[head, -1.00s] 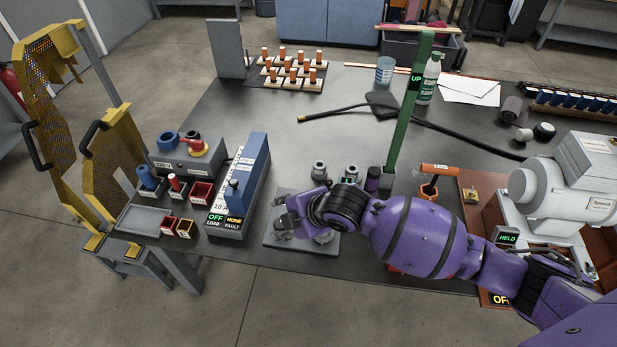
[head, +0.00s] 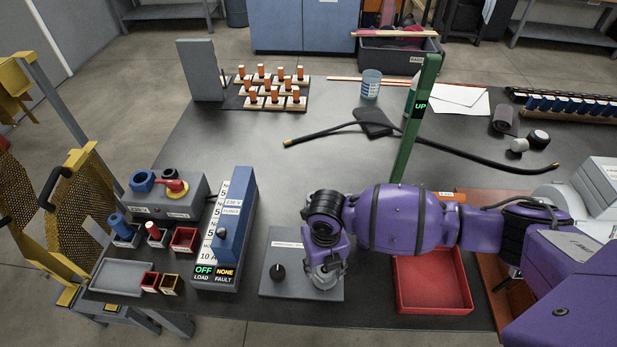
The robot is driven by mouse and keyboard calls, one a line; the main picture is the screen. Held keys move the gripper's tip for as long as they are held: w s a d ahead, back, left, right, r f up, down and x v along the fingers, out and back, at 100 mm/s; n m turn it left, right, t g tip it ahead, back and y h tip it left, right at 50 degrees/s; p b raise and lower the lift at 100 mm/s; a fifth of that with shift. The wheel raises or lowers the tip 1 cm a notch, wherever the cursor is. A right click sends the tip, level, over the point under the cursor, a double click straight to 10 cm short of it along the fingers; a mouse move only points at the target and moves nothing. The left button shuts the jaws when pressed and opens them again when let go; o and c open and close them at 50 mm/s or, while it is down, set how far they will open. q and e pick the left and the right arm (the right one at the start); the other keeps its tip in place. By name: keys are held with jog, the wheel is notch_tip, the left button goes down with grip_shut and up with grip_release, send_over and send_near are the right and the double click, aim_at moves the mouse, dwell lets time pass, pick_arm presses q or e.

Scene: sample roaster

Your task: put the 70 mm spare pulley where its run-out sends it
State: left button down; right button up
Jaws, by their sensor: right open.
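My right gripper (head: 325,268) points down over the right part of a grey plate with a black knob (head: 278,272). It is open. A silvery round part (head: 326,280) shows at its fingertips, but I cannot tell whether this is a pulley or whether the fingers touch it. No pulley can be made out clearly by size. My purple right arm covers the table behind the plate. My left gripper is not in view. An open red tray (head: 404,297) lies right of the plate, under my arm.
A blue and grey power box (head: 233,225) reading OFF and NONE stands left of the plate. Small red bins (head: 184,238) and a grey tray (head: 122,279) lie farther left. A green post (head: 412,130) marked UP rises behind my arm. Orange-topped pieces (head: 272,85) stand at the back.

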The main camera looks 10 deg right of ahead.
jog(key=shift+s+f, duration=0.15)
jog(key=shift+f, duration=1.2)
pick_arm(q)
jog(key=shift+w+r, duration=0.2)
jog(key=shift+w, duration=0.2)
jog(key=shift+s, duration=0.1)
pick_arm(e)
jog(key=shift+c, duration=0.6)
grip_shut()
